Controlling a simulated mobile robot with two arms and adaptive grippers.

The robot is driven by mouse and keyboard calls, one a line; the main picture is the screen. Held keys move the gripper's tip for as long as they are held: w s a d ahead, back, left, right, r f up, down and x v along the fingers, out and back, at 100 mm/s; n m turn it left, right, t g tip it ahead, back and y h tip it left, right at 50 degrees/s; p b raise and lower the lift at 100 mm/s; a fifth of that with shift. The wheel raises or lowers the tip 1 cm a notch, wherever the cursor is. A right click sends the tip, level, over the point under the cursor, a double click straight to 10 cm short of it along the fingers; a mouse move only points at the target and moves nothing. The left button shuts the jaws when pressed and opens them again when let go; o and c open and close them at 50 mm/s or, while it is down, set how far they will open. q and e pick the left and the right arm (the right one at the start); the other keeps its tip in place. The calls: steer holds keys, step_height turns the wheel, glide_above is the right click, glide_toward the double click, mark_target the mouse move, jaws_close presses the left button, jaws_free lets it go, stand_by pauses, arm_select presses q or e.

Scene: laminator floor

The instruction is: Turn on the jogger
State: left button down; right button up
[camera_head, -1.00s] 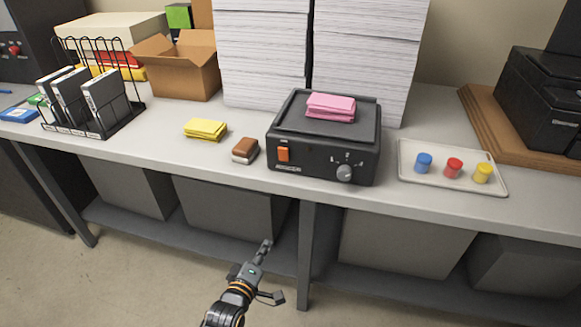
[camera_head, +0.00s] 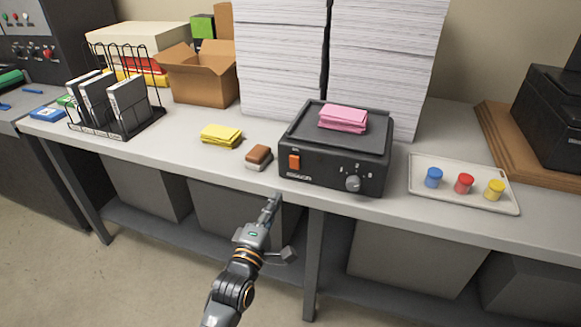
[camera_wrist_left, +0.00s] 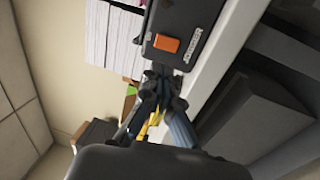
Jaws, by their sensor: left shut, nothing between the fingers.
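The jogger (camera_head: 335,150) is a black box on the table with a pink paper stack (camera_head: 343,118) on top. Its front has an orange switch (camera_head: 294,162) at the left and a grey knob (camera_head: 353,184) at the right. My left gripper (camera_head: 272,200) is shut and empty, just in front of the table edge, below and slightly left of the switch and apart from it. In the left wrist view the orange switch (camera_wrist_left: 167,43) shows beyond the shut fingertips (camera_wrist_left: 162,80). My right gripper is not in view.
A brown and white eraser-like block (camera_head: 258,157) and yellow paper pads (camera_head: 221,136) lie left of the jogger. A tray (camera_head: 450,197) with blue, red and yellow pots is to its right. Tall paper stacks (camera_head: 283,60) stand behind. Grey bins (camera_head: 240,214) sit under the table.

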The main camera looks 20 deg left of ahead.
mark_target(294, 160)
arm_select(q)
steer(key=w, duration=0.4)
steer(key=w+r+p, duration=0.1)
steer(key=w, duration=0.2)
steer(key=w+p, duration=0.1)
steer(key=w, duration=0.3)
steer(key=shift+w+d+r, duration=0.2)
steer(key=shift+w+r, duration=0.15)
steer(key=shift+r, duration=0.05)
